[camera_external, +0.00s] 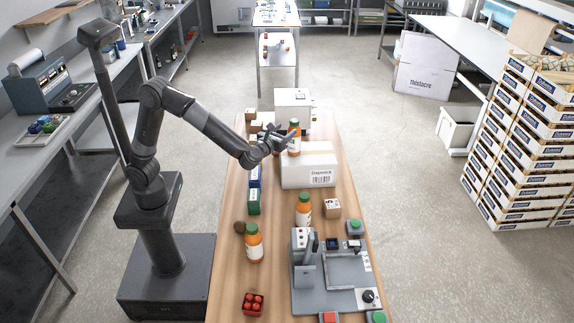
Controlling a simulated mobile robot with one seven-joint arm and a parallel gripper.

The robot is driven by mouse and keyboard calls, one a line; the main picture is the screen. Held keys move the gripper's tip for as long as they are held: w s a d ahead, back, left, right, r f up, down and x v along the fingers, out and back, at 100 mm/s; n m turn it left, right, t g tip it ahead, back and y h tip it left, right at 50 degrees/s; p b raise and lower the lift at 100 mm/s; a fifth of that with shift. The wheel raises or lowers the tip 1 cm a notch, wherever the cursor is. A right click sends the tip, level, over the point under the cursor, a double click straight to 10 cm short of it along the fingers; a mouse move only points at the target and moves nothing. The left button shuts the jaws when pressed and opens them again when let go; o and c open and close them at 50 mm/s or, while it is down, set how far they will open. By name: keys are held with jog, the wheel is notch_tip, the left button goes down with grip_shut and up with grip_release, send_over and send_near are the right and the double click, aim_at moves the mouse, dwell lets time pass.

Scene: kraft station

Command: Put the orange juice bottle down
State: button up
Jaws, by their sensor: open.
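An orange juice bottle (294,146) with a green cap and pale label is upright at the white carton (309,174) on the wooden table. Its base appears to rest on the carton's top, though I cannot tell for sure from this view. My gripper (286,138) is open, with its fingers right at the bottle's side. I cannot tell whether a finger touches it. Two similar orange bottles stand nearer the front: one (303,211) in front of the carton and one (253,245) to the left.
A grey machine (333,275) with buttons fills the table's front right. A small brown box (331,207) stands in front of the carton, and a red fruit punnet (253,303) lies at front left. Blue and green boxes (254,201) line the left edge. A white device (293,108) stands behind.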

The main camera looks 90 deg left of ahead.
jog(key=s+a+f+n+g+h, duration=0.1)
jog(key=s+a+n+g+h, duration=0.2)
jog(key=s+n, duration=0.5)
jog(key=s+a+f+n+g+h, duration=0.1)
jog(key=s+a+n+g+h, duration=0.3)
jog(key=s, duration=0.7)
jog(key=s+d+f+n+t+h, duration=0.1)
jog(key=s+d+f+n+h, duration=0.1)
jog(key=s+n, duration=0.4)
jog(key=s+d+f+n+t+h, duration=0.1)
jog(key=s+n+h, duration=0.4)
jog(key=s, duration=0.7)
jog(key=shift+s+d+f+n+h, duration=0.3)
jog(key=shift+d+f+n, duration=0.3)
jog(key=shift+d+n, duration=0.65)
jog(key=shift+d, duration=0.15)
dwell(2.9)
